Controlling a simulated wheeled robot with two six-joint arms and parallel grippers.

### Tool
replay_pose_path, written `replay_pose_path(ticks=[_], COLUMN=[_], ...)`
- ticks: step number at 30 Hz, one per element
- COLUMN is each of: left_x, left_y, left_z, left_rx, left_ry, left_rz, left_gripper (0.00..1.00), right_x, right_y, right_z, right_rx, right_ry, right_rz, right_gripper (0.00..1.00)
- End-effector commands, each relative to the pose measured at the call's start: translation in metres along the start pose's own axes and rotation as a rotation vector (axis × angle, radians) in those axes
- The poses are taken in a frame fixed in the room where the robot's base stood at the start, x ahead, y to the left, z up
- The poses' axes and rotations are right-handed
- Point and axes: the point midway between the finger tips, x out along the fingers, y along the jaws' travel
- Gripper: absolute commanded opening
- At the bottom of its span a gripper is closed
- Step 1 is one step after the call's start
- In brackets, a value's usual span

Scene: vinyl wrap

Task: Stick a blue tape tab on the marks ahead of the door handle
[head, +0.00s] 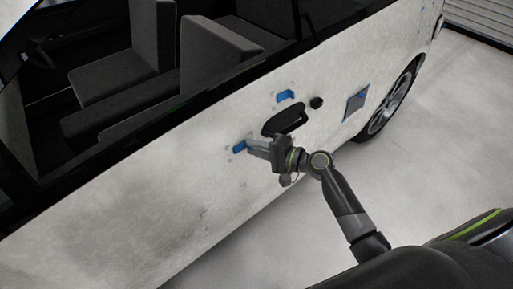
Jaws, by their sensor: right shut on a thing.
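The black door handle (284,121) sits on the white side of the car. My right gripper (249,144) is at the door just below and left of the handle. It is shut on a blue tape tab (239,146), which is at the door surface beside small grey marks (229,156). I cannot tell whether the tab touches the panel. Another blue tab (286,95) is on the door above the handle. My left gripper is not in view.
A round black lock (316,102) and a grey-blue square patch (355,103) are on the panel right of the handle. The rear wheel (393,100) stands beyond. The door window (150,60) is above, with seats inside. Grey floor (440,130) is clear at right.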

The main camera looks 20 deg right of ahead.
Motion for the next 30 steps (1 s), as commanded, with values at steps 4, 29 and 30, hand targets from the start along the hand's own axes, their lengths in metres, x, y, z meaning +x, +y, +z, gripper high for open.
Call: replay_pose_path(ticks=[4,29,30], left_x=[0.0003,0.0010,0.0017], left_y=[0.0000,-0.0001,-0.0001], left_z=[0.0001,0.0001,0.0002], left_rx=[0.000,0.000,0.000], left_ry=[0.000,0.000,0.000], left_rz=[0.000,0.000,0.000], left_gripper=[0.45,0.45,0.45], right_x=[0.0005,-0.0024,-0.0053], right_y=[-0.0002,0.0005,0.0011], right_z=[-0.0002,-0.0004,-0.0006], right_rx=[0.000,0.000,0.000], right_ry=[0.001,0.001,0.001], right_rz=[0.000,0.000,0.001], right_gripper=[0.00,0.45,0.45])
